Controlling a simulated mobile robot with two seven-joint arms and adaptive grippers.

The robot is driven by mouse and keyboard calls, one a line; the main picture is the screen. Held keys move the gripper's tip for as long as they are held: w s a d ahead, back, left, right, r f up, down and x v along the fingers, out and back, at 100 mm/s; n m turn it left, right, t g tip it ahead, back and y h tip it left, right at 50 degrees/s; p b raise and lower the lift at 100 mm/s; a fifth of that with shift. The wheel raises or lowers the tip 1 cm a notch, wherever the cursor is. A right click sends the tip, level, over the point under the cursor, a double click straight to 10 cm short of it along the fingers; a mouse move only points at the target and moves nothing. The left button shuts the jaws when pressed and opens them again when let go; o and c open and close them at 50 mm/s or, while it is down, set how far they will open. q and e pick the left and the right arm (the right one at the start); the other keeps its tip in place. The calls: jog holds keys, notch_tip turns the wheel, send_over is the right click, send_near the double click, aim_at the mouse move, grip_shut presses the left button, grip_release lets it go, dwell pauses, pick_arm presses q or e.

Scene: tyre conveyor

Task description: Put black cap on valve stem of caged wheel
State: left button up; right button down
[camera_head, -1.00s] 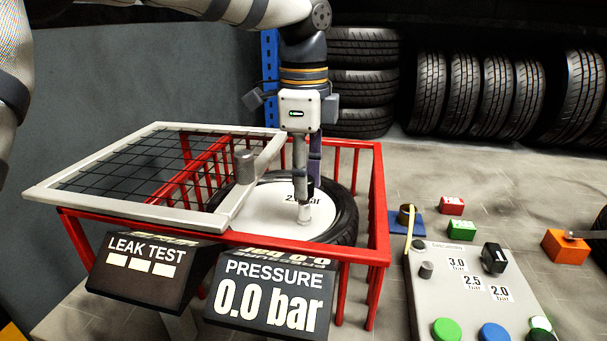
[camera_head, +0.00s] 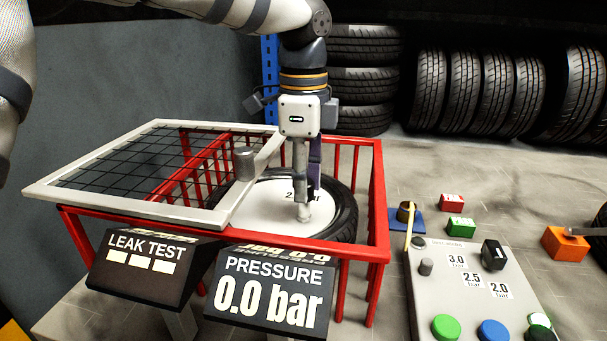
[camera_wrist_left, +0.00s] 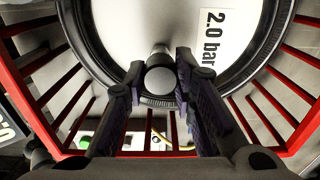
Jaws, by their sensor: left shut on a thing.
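The caged wheel (camera_head: 345,215) lies flat inside the red cage, its pale disc face up with a printed pressure label. My left gripper (camera_head: 304,210) points down over the wheel's near side. In the left wrist view its fingers (camera_wrist_left: 160,88) flank a round dark grey piece, which I take to be the black cap (camera_wrist_left: 160,79). They are shut on it. A short cylinder, likely the valve stem (camera_wrist_left: 160,52), shows just behind the cap; I cannot tell whether they touch. My right gripper is not in view.
The red cage (camera_head: 378,200) surrounds the wheel, with its mesh lid (camera_head: 120,205) to the left. A leak test display (camera_head: 145,270) and a pressure display (camera_head: 272,295) reading 0.0 bar stand in front. A control panel (camera_head: 430,300) is at right.

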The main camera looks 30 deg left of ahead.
pick_arm(q)
jog(key=shift+f, duration=1.15)
jog(key=o, duration=0.9)
notch_tip(320, 180, up, 12)
jog(key=shift+f, duration=0.1)
